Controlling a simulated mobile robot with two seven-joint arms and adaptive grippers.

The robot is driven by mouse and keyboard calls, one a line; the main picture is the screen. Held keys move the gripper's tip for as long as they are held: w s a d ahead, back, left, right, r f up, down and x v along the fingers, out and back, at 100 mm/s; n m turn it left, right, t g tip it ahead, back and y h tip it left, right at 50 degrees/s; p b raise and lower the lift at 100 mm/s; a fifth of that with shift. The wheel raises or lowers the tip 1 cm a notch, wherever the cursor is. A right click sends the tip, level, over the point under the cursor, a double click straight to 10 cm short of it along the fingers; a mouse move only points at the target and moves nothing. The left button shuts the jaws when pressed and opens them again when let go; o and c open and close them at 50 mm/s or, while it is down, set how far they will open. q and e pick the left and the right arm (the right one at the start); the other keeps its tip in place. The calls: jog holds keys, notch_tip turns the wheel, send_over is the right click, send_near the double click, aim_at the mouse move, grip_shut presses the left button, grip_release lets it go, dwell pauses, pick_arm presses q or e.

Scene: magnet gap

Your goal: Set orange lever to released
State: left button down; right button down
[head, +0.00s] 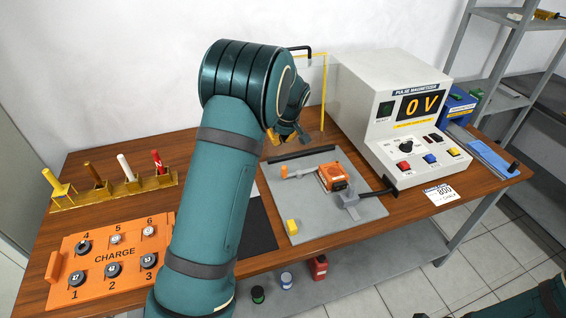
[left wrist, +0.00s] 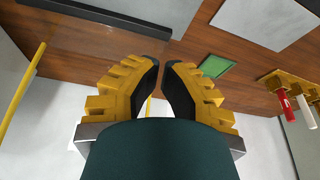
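An orange lever or handle (head: 297,171) lies on the grey plate (head: 325,220) on the wooden bench, left of an orange block (head: 333,177) with a small dark-marked top. I cannot tell whether it is set or released. My left gripper (head: 288,135) is above the bench, behind the plate in the head view, partly hidden by my own arm. In the left wrist view its yellow fingers (left wrist: 165,66) are apart with a narrow gap and nothing between them. The orange lever is not in the left wrist view. My right gripper is not in view.
The white pulse magnetizer (head: 390,115) reads 0 V and stands right of the plate. An orange CHARGE tray (head: 110,282) with weights and a brass peg rack (head: 115,190) are at left. A yellow post stands behind.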

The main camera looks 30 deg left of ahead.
pick_arm(q)
jog(key=shift+f, duration=0.1)
jog(key=b+x, duration=0.2)
jog(key=x, duration=0.7)
jog(key=shift+f, duration=0.15)
jog(key=d, duration=0.1)
jog(key=s, duration=0.1)
jog(key=d, duration=0.1)
jog(key=shift+s+d+f, duration=0.2)
jog(key=shift+s+d, duration=0.05)
jog(key=shift+d, duration=0.15)
jog(key=shift+s+d, duration=0.15)
